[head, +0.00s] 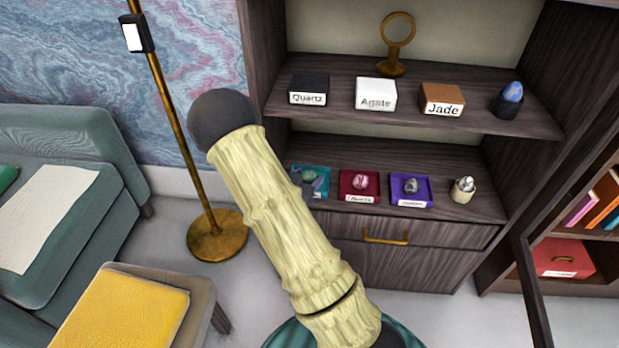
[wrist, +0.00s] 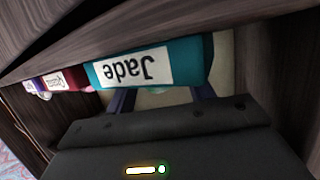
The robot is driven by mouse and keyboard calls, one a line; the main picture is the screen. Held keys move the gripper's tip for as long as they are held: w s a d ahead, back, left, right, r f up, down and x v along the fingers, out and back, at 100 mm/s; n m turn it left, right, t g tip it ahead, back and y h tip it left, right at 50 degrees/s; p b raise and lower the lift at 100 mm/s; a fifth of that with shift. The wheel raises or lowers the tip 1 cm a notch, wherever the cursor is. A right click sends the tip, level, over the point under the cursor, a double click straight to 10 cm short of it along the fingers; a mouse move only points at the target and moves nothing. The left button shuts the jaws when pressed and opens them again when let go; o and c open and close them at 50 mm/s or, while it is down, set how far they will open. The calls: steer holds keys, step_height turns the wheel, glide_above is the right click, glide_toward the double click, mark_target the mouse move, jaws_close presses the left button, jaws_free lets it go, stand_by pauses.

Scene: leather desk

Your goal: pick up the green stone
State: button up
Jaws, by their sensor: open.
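The green stone (head: 308,176) appears as a small dark greenish lump in the teal tray (head: 325,174) on the lower shelf, partly covered by my arm in the head view. In the wrist view the teal tray (wrist: 205,58) shows upside down with its "Jade" label, and the stone cannot be made out. My gripper (wrist: 160,97) is open, its two dark blue fingers apart and reaching toward the tray's underside edge in that picture. In the head view my gripper is hidden behind my arm.
A crimson tray (head: 347,187) with a pink stone and a purple tray (head: 424,188) with a grey stone stand to the right. A small cup (head: 462,195) is beyond them. The upper shelf (head: 440,122) overhangs. A brass lamp pole (head: 180,125) stands left.

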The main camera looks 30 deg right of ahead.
mark_target(308, 177)
steer(key=c, duration=0.8)
steer(key=shift+s+r+p, duration=0.15)
steer(key=shift+r+p, duration=0.25)
steer(key=shift+p, duration=0.1)
step_height(308, 177, up, 6)
steer(key=p, duration=0.3)
steer(key=shift+s+d+r+p, duration=0.1)
steer(key=shift+s+d+p, duration=0.85)
steer(key=shift+s+p, duration=1.95)
steer(key=shift+s+d+f+p, duration=0.1)
steer(key=shift+s+d+p, duration=0.85)
steer(key=shift+s+p, duration=1.95)
steer(key=shift+s+d+r+p, duration=0.1)
steer(key=shift+s+d+p, duration=0.85)
steer(key=shift+s+p, duration=1.95)
steer(key=shift+s+b, duration=0.65)
steer(key=shift+b, duration=0.1)
